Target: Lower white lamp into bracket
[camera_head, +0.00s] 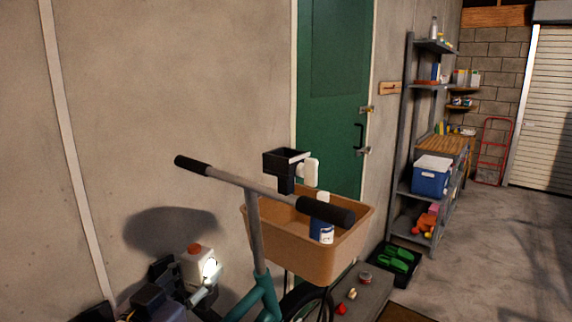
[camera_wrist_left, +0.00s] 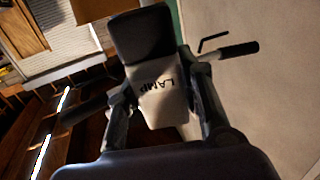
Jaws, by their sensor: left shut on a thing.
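The white lamp (camera_head: 197,268), with a red knob on top and a bright glow on one side, is at the lower left of the head view. My left gripper (camera_head: 186,282) is shut on it. In the left wrist view the lamp (camera_wrist_left: 160,98) sits between the two fingers, its pale body marked LAMP. The black bracket (camera_head: 286,160) stands above the handlebar, open at the top, with a white piece at its right side. The lamp is left of the bracket and lower, clear of it. My right gripper is out of view.
The teal bicycle (camera_head: 262,299) has black grips and a tan basket (camera_head: 338,252) holding a blue and white bottle (camera_head: 321,230). A low grey bench (camera_head: 372,292) carries small items. A green door (camera_head: 335,100) and shelves (camera_head: 409,130) stand behind. Floor at the right is clear.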

